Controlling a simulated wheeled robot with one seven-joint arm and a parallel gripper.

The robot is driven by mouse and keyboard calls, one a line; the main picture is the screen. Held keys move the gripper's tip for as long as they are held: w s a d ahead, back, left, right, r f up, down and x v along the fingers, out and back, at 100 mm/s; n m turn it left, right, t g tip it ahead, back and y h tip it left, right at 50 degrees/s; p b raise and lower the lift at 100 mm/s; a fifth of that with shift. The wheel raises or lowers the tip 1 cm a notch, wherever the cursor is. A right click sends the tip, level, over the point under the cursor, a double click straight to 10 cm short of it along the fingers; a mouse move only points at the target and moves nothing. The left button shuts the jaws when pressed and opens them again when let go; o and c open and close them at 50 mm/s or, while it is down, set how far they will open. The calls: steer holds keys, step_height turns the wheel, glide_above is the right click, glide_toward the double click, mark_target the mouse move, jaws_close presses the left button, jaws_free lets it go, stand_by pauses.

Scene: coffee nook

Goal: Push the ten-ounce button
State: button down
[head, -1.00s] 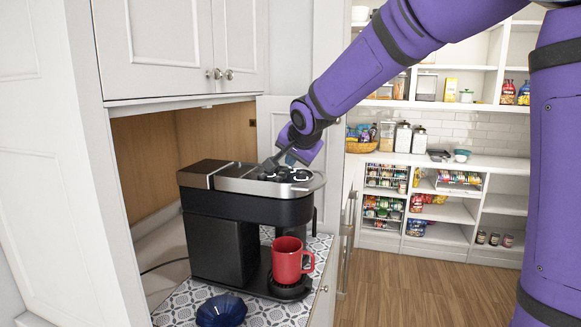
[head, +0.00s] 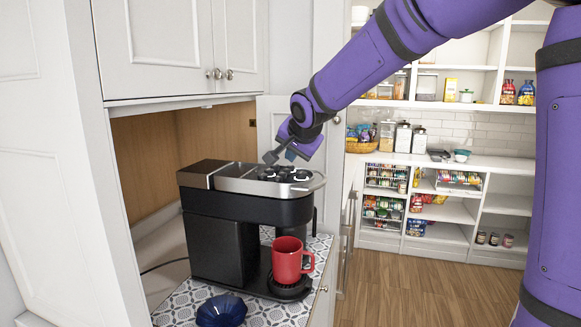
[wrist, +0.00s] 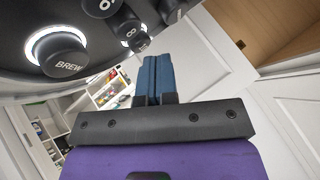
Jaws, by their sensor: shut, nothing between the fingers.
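The coffee machine (head: 245,212) stands on the patterned counter, with dark round buttons (head: 285,174) on its top panel. In the wrist view the button marked BREW (wrist: 65,58) has a lit white ring, and a button marked 8 (wrist: 131,33) is near the fingers. Another button (wrist: 103,6) is cut by the top edge; its label shows a 0, and I cannot read it fully. My gripper (head: 271,157) is shut and empty, just above the panel's back-left side. In the wrist view its blue fingers (wrist: 157,73) appear apart from the buttons.
A red mug (head: 288,260) stands on the machine's drip tray. White cupboards (head: 180,45) hang above left. Pantry shelves (head: 450,205) stand at the back right.

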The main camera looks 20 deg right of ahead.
mark_target(294, 172)
steer(key=shift+r, duration=0.45)
steer(key=shift+r, duration=2.5)
steer(key=s+d+f+n+g, duration=0.1)
steer(key=s+d+f+n, duration=0.1)
steer(key=s, duration=1)
steer(key=s+d+f+n+g, duration=0.1)
steer(key=s+d+f+n, duration=0.1)
steer(key=s, duration=1.1)
steer(key=s+d+f+n+g, duration=0.2)
steer(key=s+f+n, duration=0.2)
steer(key=s, duration=0.8)
steer(key=shift+s+d+f+n, duration=0.15)
steer(key=shift+n, duration=0.35)
